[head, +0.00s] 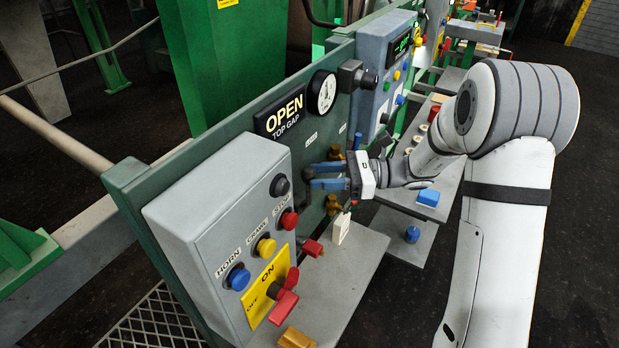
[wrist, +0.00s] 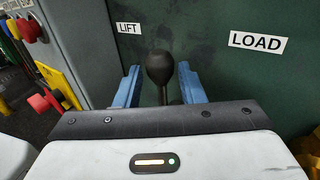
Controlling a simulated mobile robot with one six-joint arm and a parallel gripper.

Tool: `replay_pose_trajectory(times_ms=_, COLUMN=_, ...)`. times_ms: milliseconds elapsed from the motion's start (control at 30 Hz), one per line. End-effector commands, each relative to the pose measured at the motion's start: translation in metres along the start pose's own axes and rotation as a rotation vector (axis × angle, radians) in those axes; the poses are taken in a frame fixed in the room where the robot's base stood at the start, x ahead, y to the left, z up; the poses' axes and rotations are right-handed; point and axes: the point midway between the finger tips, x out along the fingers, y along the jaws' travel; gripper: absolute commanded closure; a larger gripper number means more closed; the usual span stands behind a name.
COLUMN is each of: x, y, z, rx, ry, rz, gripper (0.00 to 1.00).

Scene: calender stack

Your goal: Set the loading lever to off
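The loading lever is a black ball knob on a dark stem; in the wrist view its knob (wrist: 160,68) stands about upright on the green panel. It sits between a LIFT label (wrist: 129,28) and a LOAD label (wrist: 257,42), nearer LIFT. I see no label reading off for it. In the head view the knob (head: 307,174) is at the tips of my gripper (head: 316,176). My gripper's blue fingers are open, one on each side of the lever, with gaps showing in the wrist view. The lever's base is hidden behind my gripper.
A grey control box (head: 215,215) with buttons and a yellow ON/OFF plate (head: 262,290) stands in front. A gauge (head: 322,93) and OPEN sign (head: 283,112) are above. Brass fittings (head: 334,203) and a grey shelf (head: 345,285) are close below.

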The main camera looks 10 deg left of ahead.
Motion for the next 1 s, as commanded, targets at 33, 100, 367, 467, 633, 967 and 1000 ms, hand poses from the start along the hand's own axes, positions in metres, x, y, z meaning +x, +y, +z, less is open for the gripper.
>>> replay_pose_trajectory(times_ms=33, x=-0.011, y=-0.001, z=-0.003, rx=-0.002, ry=0.001, rz=-0.003, gripper=0.64)
replay_pose_trajectory(times_ms=100, x=-0.022, y=-0.001, z=-0.003, rx=-0.002, ry=0.001, rz=-0.004, gripper=0.64)
replay_pose_trajectory(times_ms=367, x=-0.047, y=0.000, z=-0.001, rx=0.000, ry=0.001, rz=0.001, gripper=0.64)
replay_pose_trajectory(times_ms=467, x=-0.049, y=0.000, z=-0.001, rx=0.000, ry=0.000, rz=0.001, gripper=0.64)
replay_pose_trajectory(times_ms=633, x=-0.048, y=0.000, z=-0.001, rx=0.000, ry=0.001, rz=0.001, gripper=0.64)
replay_pose_trajectory(times_ms=967, x=-0.046, y=0.014, z=0.005, rx=-0.043, ry=0.064, rz=0.026, gripper=0.64)
replay_pose_trajectory(times_ms=1000, x=-0.045, y=0.022, z=0.007, rx=-0.070, ry=0.104, rz=0.042, gripper=0.64)
